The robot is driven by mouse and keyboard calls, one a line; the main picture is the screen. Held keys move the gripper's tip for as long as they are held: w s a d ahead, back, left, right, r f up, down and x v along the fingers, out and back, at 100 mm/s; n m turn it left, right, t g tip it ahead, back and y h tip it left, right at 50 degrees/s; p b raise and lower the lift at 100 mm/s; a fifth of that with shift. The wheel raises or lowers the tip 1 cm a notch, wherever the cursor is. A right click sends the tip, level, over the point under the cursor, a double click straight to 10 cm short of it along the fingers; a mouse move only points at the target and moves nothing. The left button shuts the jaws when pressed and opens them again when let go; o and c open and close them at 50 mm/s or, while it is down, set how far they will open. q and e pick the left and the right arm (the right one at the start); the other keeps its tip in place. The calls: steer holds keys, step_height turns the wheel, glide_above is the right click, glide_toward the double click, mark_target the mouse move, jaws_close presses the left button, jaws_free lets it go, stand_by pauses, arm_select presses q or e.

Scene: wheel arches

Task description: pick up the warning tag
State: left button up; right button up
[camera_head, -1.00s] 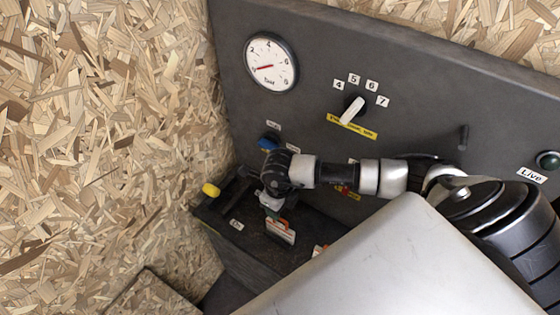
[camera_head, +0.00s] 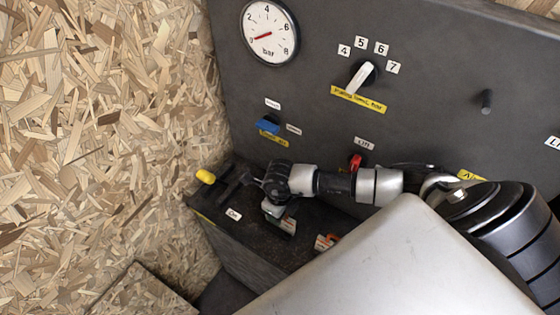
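Two small tags lie on the dark ledge below the panel, and I cannot tell for sure which is the warning tag. The other, a white and orange tag (camera_head: 323,243), lies further right, partly hidden by my own grey body part. My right gripper (camera_head: 271,210) points down at the ledge, close above the first tag. Its fingers are small and partly hidden, so I cannot tell whether they touch it. My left gripper is not in view.
The dark panel carries a pressure gauge (camera_head: 270,32), a white selector knob (camera_head: 360,77), a blue knob (camera_head: 268,125), a red knob (camera_head: 355,162) and a peg (camera_head: 487,101). A yellow-tipped lever (camera_head: 205,176) stands at the ledge's left end. A chipboard wall (camera_head: 100,130) is at left.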

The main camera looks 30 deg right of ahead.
steer(key=shift+r, duration=0.1)
jaws_close()
stand_by(0.3)
